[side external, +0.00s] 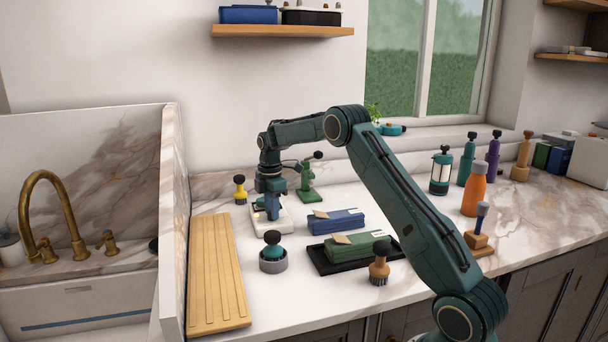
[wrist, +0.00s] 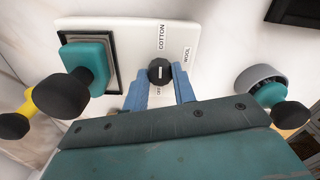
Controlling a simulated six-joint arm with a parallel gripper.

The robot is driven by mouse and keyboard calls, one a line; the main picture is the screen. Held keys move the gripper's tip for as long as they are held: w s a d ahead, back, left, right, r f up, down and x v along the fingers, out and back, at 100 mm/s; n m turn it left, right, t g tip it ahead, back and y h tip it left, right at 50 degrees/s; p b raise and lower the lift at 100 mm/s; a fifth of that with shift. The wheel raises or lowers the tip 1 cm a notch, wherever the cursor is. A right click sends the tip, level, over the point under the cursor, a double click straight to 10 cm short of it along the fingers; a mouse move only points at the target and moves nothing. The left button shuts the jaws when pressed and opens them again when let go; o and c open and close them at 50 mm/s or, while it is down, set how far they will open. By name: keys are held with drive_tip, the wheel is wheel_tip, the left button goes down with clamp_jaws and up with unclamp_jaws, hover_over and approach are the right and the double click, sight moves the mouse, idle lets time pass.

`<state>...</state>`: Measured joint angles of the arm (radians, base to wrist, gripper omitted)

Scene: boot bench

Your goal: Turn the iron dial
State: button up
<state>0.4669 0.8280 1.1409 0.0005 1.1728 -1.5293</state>
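The black round dial (wrist: 160,71) with a white mark sits on a white panel (wrist: 110,32) labelled COTTON, WOOL and OFF. A teal block with a black knob (wrist: 88,65) stands on a black-edged area of the same panel. My gripper (wrist: 161,80) points down at the panel, with its two blue fingers apart and one on each side of the dial. Whether they touch the dial is not clear. In the side view my gripper (side external: 271,211) is low over the white panel (side external: 284,222), and the dial is hidden there.
A grey round holder with a teal, black-knobbed tool (side external: 272,258) stands in front. A yellow-based brush (side external: 240,189) and a green stand (side external: 307,181) are close behind. Blue (side external: 336,222) and green (side external: 357,246) boxes lie right. A slatted wooden board (side external: 217,275) lies left.

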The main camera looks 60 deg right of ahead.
drive_tip(key=o, duration=0.4)
drive_tip(key=shift+o, duration=0.2)
drive_tip(key=shift+r, duration=0.15)
wheel_tip(320, 180, up, 14)
drive_tip(key=shift+f, duration=0.2)
drive_tip(key=shift+a+r, duration=0.1)
idle(0.5)
